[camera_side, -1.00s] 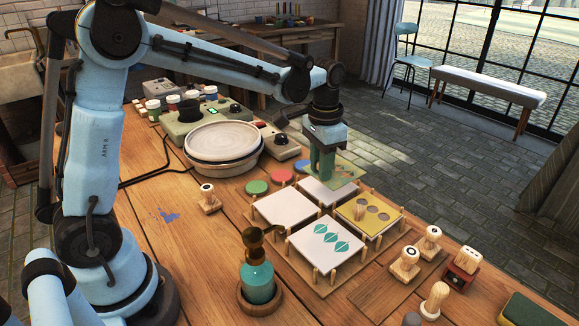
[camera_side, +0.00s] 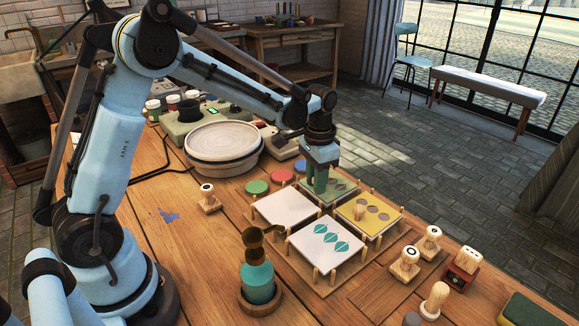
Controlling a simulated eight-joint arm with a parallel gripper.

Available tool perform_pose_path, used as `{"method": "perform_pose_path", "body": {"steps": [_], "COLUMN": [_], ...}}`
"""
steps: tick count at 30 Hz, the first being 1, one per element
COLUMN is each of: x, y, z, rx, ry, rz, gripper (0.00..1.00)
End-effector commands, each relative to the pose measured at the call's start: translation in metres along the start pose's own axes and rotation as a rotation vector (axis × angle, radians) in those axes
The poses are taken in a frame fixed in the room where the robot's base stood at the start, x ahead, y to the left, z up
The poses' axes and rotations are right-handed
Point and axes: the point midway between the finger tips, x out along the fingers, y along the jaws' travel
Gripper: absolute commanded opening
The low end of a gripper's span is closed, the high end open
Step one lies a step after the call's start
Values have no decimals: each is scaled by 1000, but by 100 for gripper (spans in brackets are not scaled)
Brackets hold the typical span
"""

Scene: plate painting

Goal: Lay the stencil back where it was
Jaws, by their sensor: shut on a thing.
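My gripper (camera_side: 320,190) is over the back stand of a group of low post stands, its fingers pointing down. It is shut on the green stencil (camera_side: 342,188), a thin sheet that lies level at about the height of the stand's post tops. The fingers hide part of the sheet, and I cannot tell whether it rests fully on the posts. A yellow stencil (camera_side: 384,222) with round holes lies on the right stand. A blank white sheet (camera_side: 284,208) is on the left stand. The front stand holds a white sheet (camera_side: 318,254) with teal leaf shapes.
A round pale wheel (camera_side: 222,142) stands behind. Wooden stamps (camera_side: 405,263) stand at the right. A teal pump bottle (camera_side: 259,284) stands at the front.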

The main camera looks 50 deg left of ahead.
Motion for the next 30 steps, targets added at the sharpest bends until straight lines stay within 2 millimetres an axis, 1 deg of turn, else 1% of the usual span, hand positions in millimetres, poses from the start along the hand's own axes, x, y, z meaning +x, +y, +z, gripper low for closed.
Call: {"method": "perform_pose_path", "body": {"steps": [1,2,6,15,19,23,30], "x": [2,2,1,0,-8,-26,-72], "y": [0,0,0,0,0,0,0], "z": [0,0,0,0,0,0,0], "rx": [0,0,0,0,0,0,0], "ry": [0,0,0,0,0,0,0], "rz": [0,0,0,0,0,0,0], "gripper": [0,29,51,52,52,52,52]}}
